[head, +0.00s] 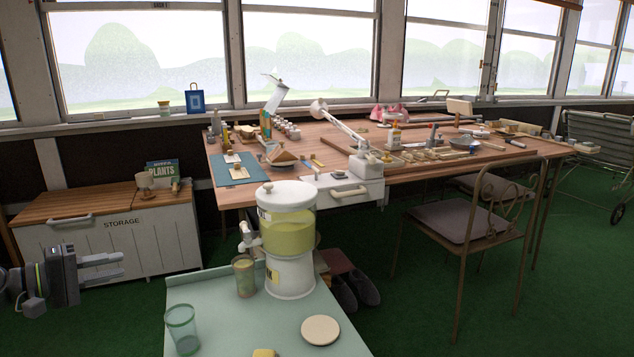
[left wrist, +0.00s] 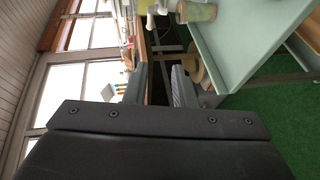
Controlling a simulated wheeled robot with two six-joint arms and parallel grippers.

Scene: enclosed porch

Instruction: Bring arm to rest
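My left gripper (head: 121,264) is at the lower left of the head view, in the air in front of the storage cabinet. Its two fingers point right, with a gap between them and nothing in it. In the left wrist view the two fingers (left wrist: 160,82) stand apart and empty. The gripper is left of the pale green side table (head: 235,315) and touches nothing that I can see. My right gripper is not in view.
On the side table are a drink dispenser (head: 289,235) with yellow liquid, a filled glass (head: 244,276) by its tap, another glass (head: 182,330) and a round coaster (head: 321,330). The storage cabinet (head: 110,240) is behind the gripper. A cluttered wooden desk (head: 320,150) stands beyond.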

